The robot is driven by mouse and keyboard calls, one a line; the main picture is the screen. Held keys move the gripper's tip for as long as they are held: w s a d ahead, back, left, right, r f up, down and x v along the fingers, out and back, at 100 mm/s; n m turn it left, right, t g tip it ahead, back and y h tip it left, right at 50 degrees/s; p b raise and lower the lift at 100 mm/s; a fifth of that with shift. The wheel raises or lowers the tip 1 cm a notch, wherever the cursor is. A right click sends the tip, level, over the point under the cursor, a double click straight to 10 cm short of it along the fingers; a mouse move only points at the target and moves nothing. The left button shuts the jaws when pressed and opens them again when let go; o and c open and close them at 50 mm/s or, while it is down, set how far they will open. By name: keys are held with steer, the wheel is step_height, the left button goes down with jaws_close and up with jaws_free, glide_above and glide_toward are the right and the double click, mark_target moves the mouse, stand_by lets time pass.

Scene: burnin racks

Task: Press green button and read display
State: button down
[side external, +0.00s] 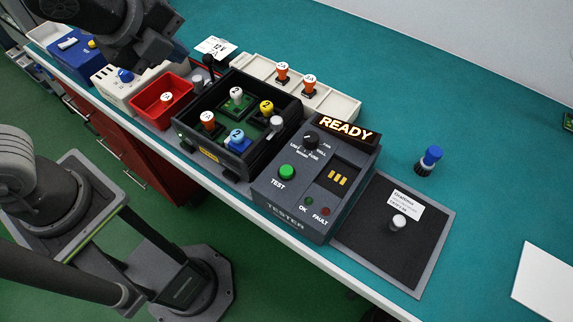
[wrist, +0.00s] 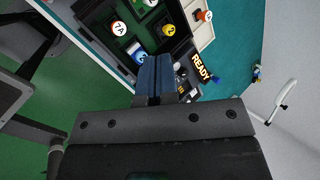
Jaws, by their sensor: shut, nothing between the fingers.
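The tester (side external: 308,195) is a dark grey box on the bench in the side external view. Its green button (side external: 287,172), labelled TEST, stands on its top panel. The display (side external: 345,129) stands along the tester's back edge and reads READY; it also shows in the wrist view (wrist: 203,69). A black knob, an empty-looking slot with yellow contacts, and OK and FAULT lamps are on the panel. My gripper (wrist: 155,62) is shut with nothing in it, apart from the button. The fingers hide part of the tester in the wrist view.
A black rack (side external: 190,139) with several numbered knobs stands left of the tester. A red bin (side external: 150,112) and a cream tray (side external: 338,107) are near it. A dark mat (side external: 372,243) with a small knob lies to the right, a blue-capped bottle (side external: 429,160) behind it.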

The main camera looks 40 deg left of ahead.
steer(key=w+d+f+m+t+h, duration=0.1)
steer(key=w+d+f+m+h, duration=0.1)
steer(key=d+m, duration=1.15)
steer(key=m+h, duration=0.2)
steer(key=m, duration=1.3)
glide_above(287, 173)
step_height(287, 173, down, 2)
steer(key=shift+f, duration=0.2)
steer(key=shift+f, duration=4.4)
steer(key=shift+f, duration=0.1)
steer(key=shift+f, duration=0.3)
